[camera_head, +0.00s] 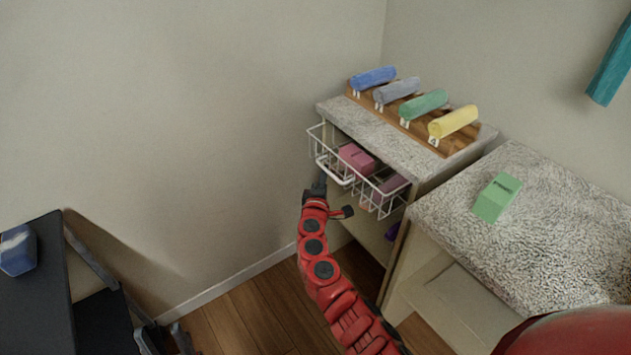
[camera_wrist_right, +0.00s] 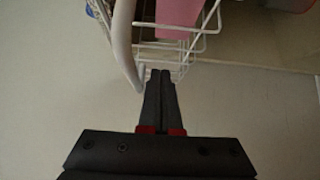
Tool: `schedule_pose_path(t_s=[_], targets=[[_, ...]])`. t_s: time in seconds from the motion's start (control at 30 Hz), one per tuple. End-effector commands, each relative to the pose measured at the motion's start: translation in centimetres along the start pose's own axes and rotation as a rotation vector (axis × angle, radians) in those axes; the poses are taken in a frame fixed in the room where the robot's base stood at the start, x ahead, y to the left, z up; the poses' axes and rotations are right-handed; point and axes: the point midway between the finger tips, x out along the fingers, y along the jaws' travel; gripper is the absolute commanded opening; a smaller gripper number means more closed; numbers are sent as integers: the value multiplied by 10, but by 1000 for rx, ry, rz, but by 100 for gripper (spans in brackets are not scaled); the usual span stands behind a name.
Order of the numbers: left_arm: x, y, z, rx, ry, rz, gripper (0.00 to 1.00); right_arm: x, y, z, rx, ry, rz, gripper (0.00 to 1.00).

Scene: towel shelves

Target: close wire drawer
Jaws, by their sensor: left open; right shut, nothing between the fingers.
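The white wire drawer (camera_head: 322,143) sticks out from the front of the stone-topped shelf unit (camera_head: 400,150). Its white handle (camera_head: 335,176) is at the front. Pink items (camera_head: 356,158) lie inside the drawer. My right gripper (camera_head: 321,176) is shut and empty at the handle. In the right wrist view the shut fingertips (camera_wrist_right: 160,74) point toward the drawer's wires, close beside the thick white handle (camera_wrist_right: 124,45); I cannot tell whether they touch. My left gripper (camera_head: 166,336) shows only partly at the bottom left, open and away from the drawer.
Rolled blue, grey, green and yellow towels lie on a wooden rack (camera_head: 440,144) on top of the unit. A black stand (camera_head: 35,285) is at far left. The wooden floor (camera_head: 240,318) between is clear.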

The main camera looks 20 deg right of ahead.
Motion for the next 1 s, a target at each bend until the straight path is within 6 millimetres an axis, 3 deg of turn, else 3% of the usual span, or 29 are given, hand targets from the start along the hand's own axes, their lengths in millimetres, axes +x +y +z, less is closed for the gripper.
schedule_pose_path(t_s=[0.53, 0.8, 1.0], targets=[[-2, 0, 0, 0, 0, 0, 50, 9, -1, 10, 1, -2, 0, 0], [-25, 1, 4, 0, 0, 0, 50, 53, -4, 54, 2, -8, 1, 0], [-33, 2, 6, 0, 0, 0, 50, 72, -1, 74, 1, -7, 1, 0]])
